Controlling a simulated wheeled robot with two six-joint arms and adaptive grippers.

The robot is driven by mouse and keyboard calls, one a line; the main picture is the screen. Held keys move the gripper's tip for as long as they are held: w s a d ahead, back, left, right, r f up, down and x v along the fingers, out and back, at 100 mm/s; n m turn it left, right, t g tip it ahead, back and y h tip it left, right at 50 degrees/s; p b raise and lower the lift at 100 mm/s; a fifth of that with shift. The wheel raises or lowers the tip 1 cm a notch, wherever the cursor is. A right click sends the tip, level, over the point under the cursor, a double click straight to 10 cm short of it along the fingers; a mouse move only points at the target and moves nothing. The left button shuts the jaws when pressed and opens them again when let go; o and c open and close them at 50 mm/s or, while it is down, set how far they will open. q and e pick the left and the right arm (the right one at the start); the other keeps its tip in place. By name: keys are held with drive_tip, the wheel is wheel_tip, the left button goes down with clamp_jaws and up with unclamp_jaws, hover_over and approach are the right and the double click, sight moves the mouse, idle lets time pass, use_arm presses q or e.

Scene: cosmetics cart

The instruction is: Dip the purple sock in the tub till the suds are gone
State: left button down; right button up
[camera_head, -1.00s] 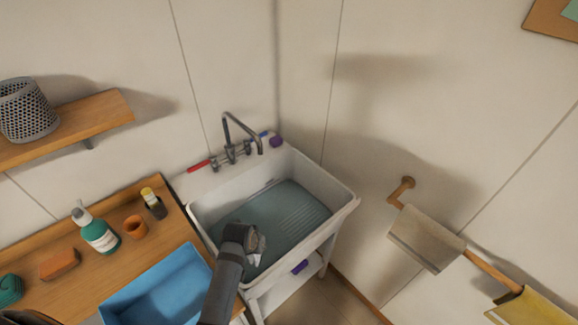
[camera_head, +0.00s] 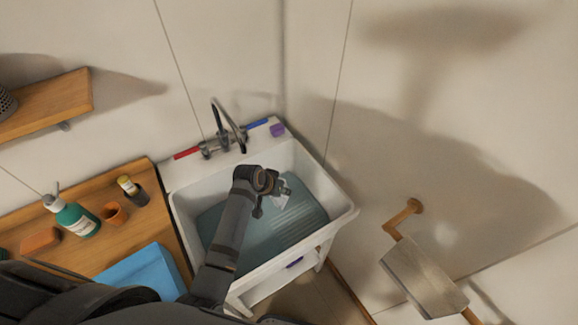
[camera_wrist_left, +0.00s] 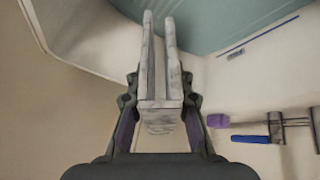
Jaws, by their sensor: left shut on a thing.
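The white tub (camera_head: 342,222) stands in the corner with blue-grey water (camera_head: 225,222) and a ribbed slope inside. My left gripper (camera_head: 284,193) is over the tub, shut on a small pale grey-white thing (camera_head: 281,202). In the left wrist view the gripper (camera_wrist_left: 158,20) shows mottled grey-white fingers, with the water (camera_wrist_left: 220,20) beyond them. I cannot tell whether the pale thing is the sock under suds, or whether it touches the water. A small purple thing (camera_head: 277,130) lies on the tub's back ledge. My right gripper is not seen.
The tap (camera_head: 230,125) arches over the tub's back. A wooden counter at left holds a blue tray (camera_head: 140,270), a green bottle (camera_head: 76,218), an orange cup (camera_head: 116,213) and a yellow-capped bottle (camera_head: 130,188).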

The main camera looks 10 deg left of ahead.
use_arm(q)
wheel_tip(320, 180, up, 4)
drive_tip(key=w+d+h+p, duration=0.1)
drive_tip(key=w, duration=0.1)
drive_tip(key=shift+m, duration=0.3)
drive_tip(key=f+b, duration=0.5)
drive_tip(key=f, duration=0.3)
drive_tip(key=f+b, duration=0.6)
drive_tip(key=f, duration=0.2)
drive_tip(key=f+b, duration=0.6)
drive_tip(key=f, duration=0.2)
drive_tip(key=shift+w+d+f, duration=0.25)
drive_tip(key=shift+w+f, duration=0.05)
drive_tip(key=shift+f, duration=0.1)
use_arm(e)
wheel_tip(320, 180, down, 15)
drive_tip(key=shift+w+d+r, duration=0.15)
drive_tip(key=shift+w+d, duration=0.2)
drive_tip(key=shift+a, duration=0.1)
use_arm(q)
drive_tip(key=shift+d, duration=0.1)
drive_tip(key=shift+w+d, duration=0.2)
drive_tip(key=shift+w, duration=0.05)
drive_tip(key=shift+s+a, duration=0.1)
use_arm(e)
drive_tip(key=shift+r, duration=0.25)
